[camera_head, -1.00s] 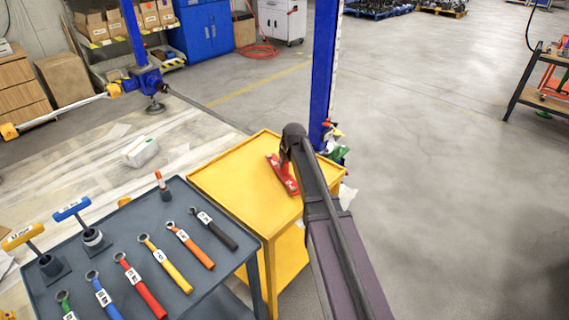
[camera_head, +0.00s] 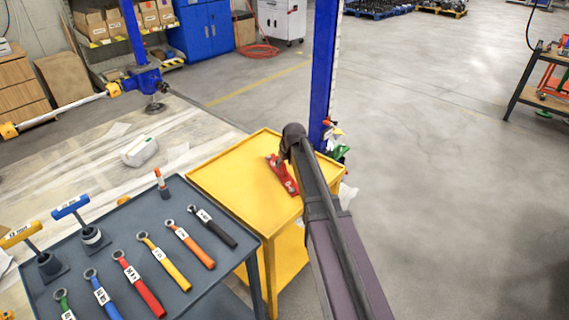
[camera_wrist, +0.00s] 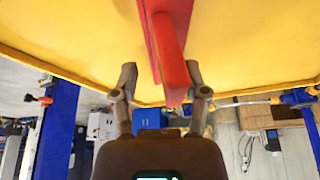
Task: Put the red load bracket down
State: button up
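The red load bracket (camera_head: 283,175) is at the yellow cart top (camera_head: 235,165), beside the end of my arm in the head view. In the wrist view the red bracket (camera_wrist: 171,55) runs from the top edge down between the fingers of my gripper (camera_wrist: 161,75). The fingers are spread. A clear gap shows between the left finger and the bracket; the right finger is close to it, and I cannot tell whether it touches. The yellow top fills the background behind the bracket. The head view hides the fingers behind my arm.
A grey cart (camera_head: 150,250) with several coloured wrenches and T-handled tools adjoins the yellow cart at lower left. A blue post (camera_head: 322,75) rises just behind the yellow cart. The yellow top is bare left of the bracket. Open floor lies to the right.

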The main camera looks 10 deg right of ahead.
jog(key=shift+r, duration=0.15)
jog(key=p+v, duration=1.1)
jog(key=v, duration=0.1)
dwell(0.6)
jog(key=shift+s, duration=0.1)
dwell(0.6)
jog(key=s+a+m+g, duration=0.1)
jog(key=s+a+g, duration=0.1)
jog(key=s, duration=1)
jog(key=s+a+f+m+g+h, duration=0.1)
jog(key=s+g, duration=0.1)
jog(key=s, duration=1)
jog(key=shift+s+a+f+m, duration=0.3)
jog(key=shift+s+a, duration=0.05)
jog(key=shift+a, duration=0.05)
jog(key=shift+r, duration=0.1)
notch_tip(320, 180, up, 5)
jog(key=p, duration=0.5)
